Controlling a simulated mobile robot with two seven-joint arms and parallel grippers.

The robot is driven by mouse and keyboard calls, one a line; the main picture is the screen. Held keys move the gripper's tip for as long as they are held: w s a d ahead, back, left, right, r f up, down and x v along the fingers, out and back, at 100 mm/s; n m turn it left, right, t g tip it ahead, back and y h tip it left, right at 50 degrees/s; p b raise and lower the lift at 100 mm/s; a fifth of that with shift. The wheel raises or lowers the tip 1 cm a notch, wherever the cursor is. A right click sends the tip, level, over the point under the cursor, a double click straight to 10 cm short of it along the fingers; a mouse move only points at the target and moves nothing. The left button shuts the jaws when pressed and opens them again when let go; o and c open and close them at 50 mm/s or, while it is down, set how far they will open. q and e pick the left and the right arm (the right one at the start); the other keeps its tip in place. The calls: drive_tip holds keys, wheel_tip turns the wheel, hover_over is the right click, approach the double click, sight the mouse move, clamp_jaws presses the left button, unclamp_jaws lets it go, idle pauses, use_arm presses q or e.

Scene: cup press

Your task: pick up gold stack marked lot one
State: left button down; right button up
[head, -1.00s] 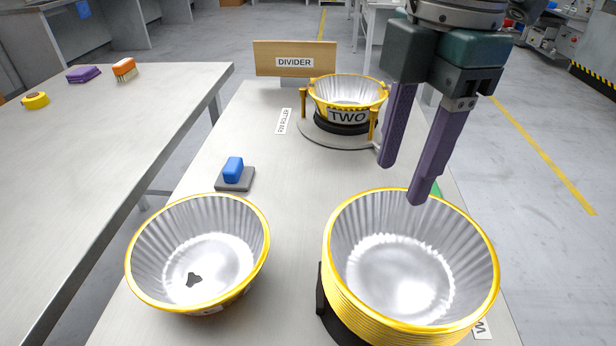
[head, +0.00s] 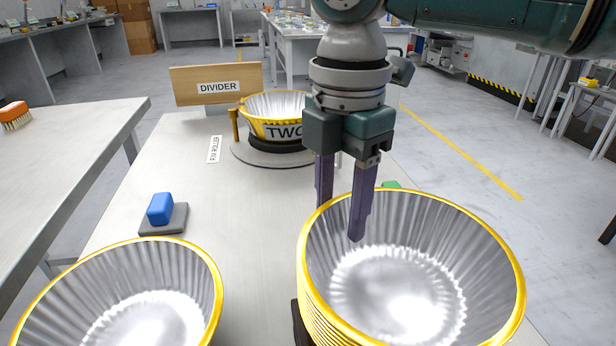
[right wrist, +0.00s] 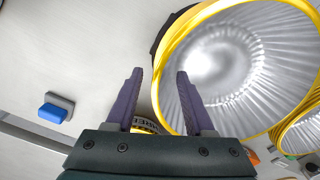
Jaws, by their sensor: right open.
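A gold-rimmed stack of nested silver fluted cups (head: 400,275) stands at the front right of the table. It also fills the upper right of the right wrist view (right wrist: 235,60). No lot mark can be read on it now. My right gripper (head: 340,222) is open and empty at its far left rim. In the right wrist view, one finger (right wrist: 195,100) overlaps the cup's inside and the other (right wrist: 125,100) lies outside the rim. I cannot tell whether either touches. A second gold-rimmed stack labelled TWO (head: 278,125) sits on a round stand at the back. My left gripper is out of view.
Another gold-rimmed cup (head: 140,300) stands at the front left, cut off by the frame. A blue block on a grey pad (head: 160,210) lies behind it. A wooden board labelled DIVIDER (head: 190,88) stands at the back. The table's middle (head: 220,210) is clear.

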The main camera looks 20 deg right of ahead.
drive_tip(key=shift+f, duration=0.45)
drive_tip(key=shift+c, duration=0.2)
clamp_jaws()
idle(0.9)
